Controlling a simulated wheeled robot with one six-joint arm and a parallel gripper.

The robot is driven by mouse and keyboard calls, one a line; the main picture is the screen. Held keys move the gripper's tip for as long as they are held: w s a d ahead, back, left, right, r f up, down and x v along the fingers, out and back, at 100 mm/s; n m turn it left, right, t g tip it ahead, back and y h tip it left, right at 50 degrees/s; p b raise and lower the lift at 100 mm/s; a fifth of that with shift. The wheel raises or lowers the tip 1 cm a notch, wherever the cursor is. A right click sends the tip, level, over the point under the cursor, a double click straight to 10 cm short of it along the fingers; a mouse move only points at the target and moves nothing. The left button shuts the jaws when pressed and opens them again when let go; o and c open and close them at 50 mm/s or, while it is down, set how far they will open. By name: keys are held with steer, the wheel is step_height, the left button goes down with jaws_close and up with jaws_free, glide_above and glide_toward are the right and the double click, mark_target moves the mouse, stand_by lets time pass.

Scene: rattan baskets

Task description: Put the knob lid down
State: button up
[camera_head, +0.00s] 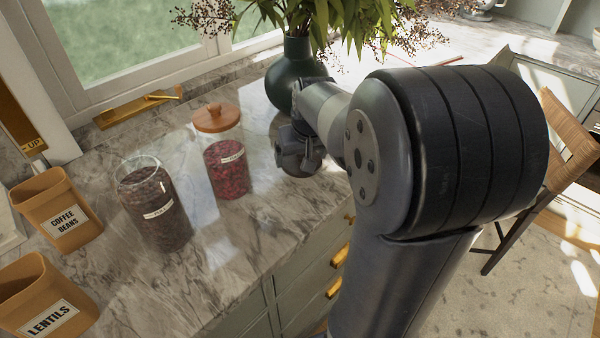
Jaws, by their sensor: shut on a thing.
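A wooden lid with a round knob (216,117) sits on top of a glass jar of red contents (228,170). A second glass jar (153,203) with dark contents stands to its left, and its top is open with no lid on it. My gripper (297,158) is to the right of the red jar, apart from it, near the green vase. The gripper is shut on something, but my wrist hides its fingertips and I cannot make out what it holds.
A dark green vase (289,72) with leafy branches stands behind my gripper. Tan containers labelled coffee beans (57,207) and lentils (45,294) stand at the left. The marble counter (165,300) has clear room in front of the jars. A woven chair (565,135) is at the right.

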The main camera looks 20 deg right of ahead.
mark_target(302, 184)
steer(key=shift+f, duration=2.75)
steer(key=shift+f, duration=0.1)
steer(key=shift+f, duration=0.15)
steer(key=o, duration=0.8)
steer(key=shift+s+r, duration=0.1)
steer(key=shift+r, duration=0.6)
steer(key=v, duration=1.1)
steer(key=shift+s, duration=0.15)
steer(key=shift+f, duration=0.1)
